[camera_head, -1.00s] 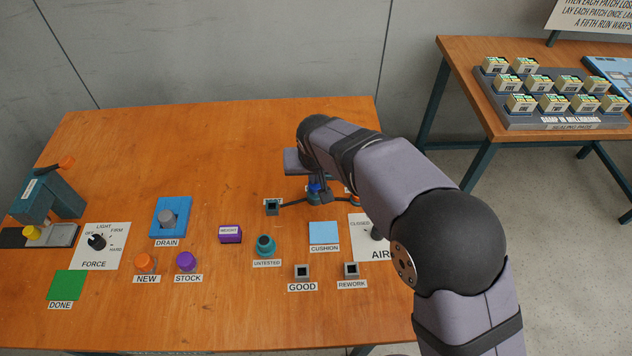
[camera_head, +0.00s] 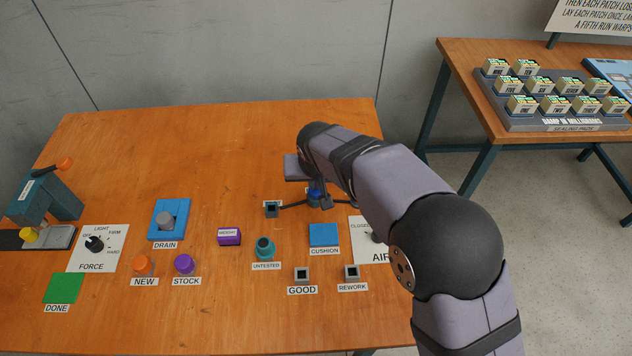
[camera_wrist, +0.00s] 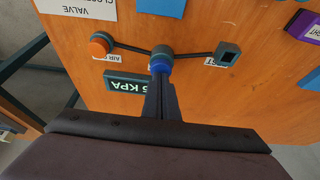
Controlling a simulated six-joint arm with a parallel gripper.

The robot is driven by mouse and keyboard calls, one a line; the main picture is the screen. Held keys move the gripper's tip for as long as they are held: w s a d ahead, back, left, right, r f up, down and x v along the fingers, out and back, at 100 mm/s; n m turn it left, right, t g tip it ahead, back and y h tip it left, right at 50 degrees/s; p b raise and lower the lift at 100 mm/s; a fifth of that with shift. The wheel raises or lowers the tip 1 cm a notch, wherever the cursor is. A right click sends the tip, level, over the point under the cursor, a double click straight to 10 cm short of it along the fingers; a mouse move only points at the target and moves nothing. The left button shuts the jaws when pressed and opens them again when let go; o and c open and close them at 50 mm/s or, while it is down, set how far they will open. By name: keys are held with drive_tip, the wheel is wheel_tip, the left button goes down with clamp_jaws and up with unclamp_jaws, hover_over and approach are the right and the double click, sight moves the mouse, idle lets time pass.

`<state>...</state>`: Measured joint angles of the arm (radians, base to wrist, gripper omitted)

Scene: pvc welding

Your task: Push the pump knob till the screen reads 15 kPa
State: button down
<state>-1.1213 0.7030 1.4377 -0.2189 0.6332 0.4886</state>
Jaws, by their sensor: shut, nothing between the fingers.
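The blue pump knob (camera_wrist: 161,66) sits on a grey hub between two dark pipes in the wrist view. It also shows beside my arm in the head view (camera_head: 315,193). My gripper (camera_wrist: 160,76) is shut and empty, with its fingertips at the knob and seemingly touching it. The dark screen (camera_wrist: 124,84) lies beside the fingers and appears upside down. I read "5 KPA" on it; any digit before the 5 is hidden behind the fingers.
One pipe ends in an orange cap (camera_wrist: 100,45), the other in a grey square socket (camera_wrist: 228,54). The CUSHION pad (camera_head: 323,235), the AIR valve plate (camera_head: 362,236) and the UNTESTED part (camera_head: 265,247) stand nearby. The table's back left is clear.

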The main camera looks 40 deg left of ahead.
drive_tip(key=shift+r+p, duration=1.55)
drive_tip(key=shift+r, duration=0.7)
